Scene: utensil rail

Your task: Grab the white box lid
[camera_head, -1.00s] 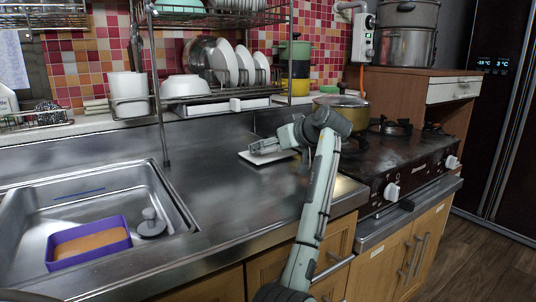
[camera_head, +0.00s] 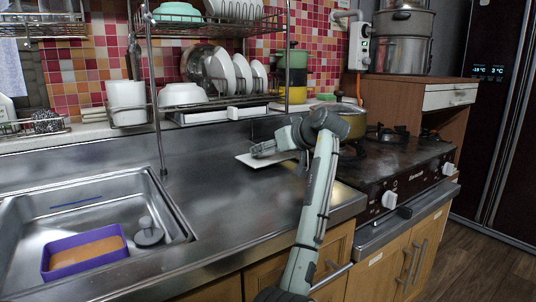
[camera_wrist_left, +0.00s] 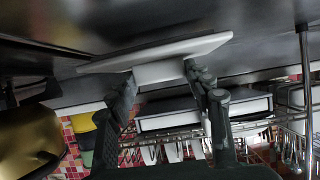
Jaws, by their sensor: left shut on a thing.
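The white box lid (camera_head: 251,161) is a thin flat white plate low over the steel counter, left of the stove. I cannot tell whether it touches the counter. In the left wrist view the lid (camera_wrist_left: 185,47) shows a raised white block between the two dark fingers. My left gripper (camera_head: 259,150) is shut on that block; it also shows in the left wrist view (camera_wrist_left: 160,73). The gripper and wrist hide part of the lid in the head view. My right gripper is not in view.
A gold pot (camera_head: 350,121) stands on the stove (camera_head: 395,165) just behind my arm. A dish rack (camera_head: 208,98) with plates and bowls is behind the counter. The sink (camera_head: 175,208) holding a purple tray (camera_head: 75,268) lies left. The counter between sink and lid is clear.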

